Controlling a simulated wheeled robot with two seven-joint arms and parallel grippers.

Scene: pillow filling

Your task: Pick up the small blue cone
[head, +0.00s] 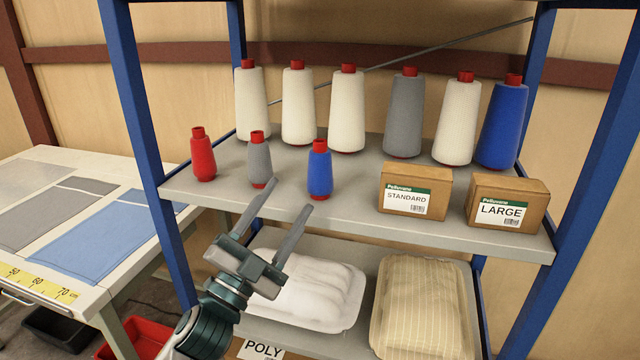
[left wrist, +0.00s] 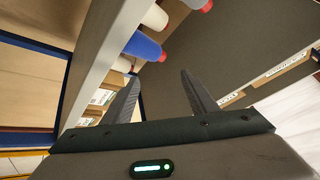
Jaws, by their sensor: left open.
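The small blue cone (head: 320,172) with a red top stands upright at the front of the upper shelf, right of the small grey cone (head: 258,162) and the small red cone (head: 202,158). My left gripper (head: 290,196) is open and empty in front of the shelf edge. Its fingers point up toward the shelf, with the right fingertip just below and left of the small blue cone's base, not around it. The left wrist view shows a blue cone (left wrist: 143,45) with a red end beyond the open fingers; I cannot tell which blue cone it is. My right gripper is not in view.
Several large cones, including a grey one (head: 404,115) and a blue one (head: 502,125), stand at the back. A STANDARD box (head: 414,192) and a LARGE box (head: 507,202) stand at front right. Blue posts (head: 148,150) frame the shelf. A table (head: 150,245) is at left.

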